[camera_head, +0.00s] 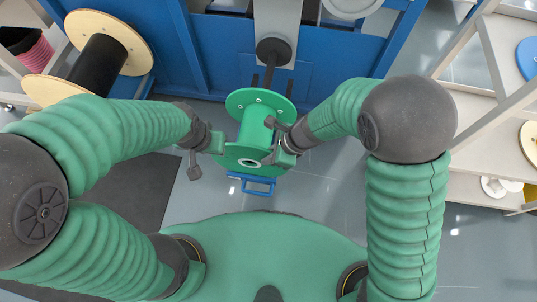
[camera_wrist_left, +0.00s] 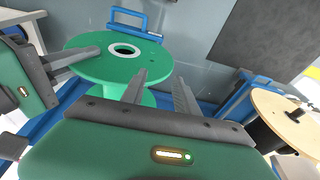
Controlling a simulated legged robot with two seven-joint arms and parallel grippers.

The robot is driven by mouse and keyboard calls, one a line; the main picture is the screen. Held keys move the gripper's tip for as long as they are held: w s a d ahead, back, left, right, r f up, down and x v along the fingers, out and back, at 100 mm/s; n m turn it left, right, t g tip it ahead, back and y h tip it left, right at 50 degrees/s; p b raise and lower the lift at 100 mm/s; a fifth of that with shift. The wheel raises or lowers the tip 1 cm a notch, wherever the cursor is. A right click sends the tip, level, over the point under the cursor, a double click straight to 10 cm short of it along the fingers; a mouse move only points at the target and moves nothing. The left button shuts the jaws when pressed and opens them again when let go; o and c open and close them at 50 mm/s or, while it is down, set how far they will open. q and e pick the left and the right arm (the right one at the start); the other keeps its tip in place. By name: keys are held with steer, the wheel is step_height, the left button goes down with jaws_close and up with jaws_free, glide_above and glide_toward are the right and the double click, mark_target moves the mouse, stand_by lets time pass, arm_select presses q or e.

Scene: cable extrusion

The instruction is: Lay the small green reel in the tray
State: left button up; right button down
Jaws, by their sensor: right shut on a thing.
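The small green reel (camera_head: 254,122) is in the middle of the head view, in front of the blue machine. Its near flange with a pale-ringed hole also shows in the left wrist view (camera_wrist_left: 92,58). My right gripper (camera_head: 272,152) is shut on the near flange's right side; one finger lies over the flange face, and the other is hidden. My left gripper (camera_head: 222,146) is at the flange's left edge. In the left wrist view its fingers (camera_wrist_left: 160,80) are apart, beside the flange rim. I cannot make out the tray for certain.
A large wooden-flanged reel with black winding (camera_head: 98,60) stands at the upper left. A blue handle-like frame (camera_head: 258,185) is just below the green reel. Shelves with reels (camera_head: 485,130) stand at the right. A dark mat (camera_head: 135,205) lies on the left floor.

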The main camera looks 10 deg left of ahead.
steer(key=shift+s+d+f, duration=0.1)
steer(key=shift+f, duration=0.25)
steer(key=c, duration=1.5)
jaws_free()
steer(key=shift+o, duration=0.2)
steer(key=shift+s+f, duration=0.1)
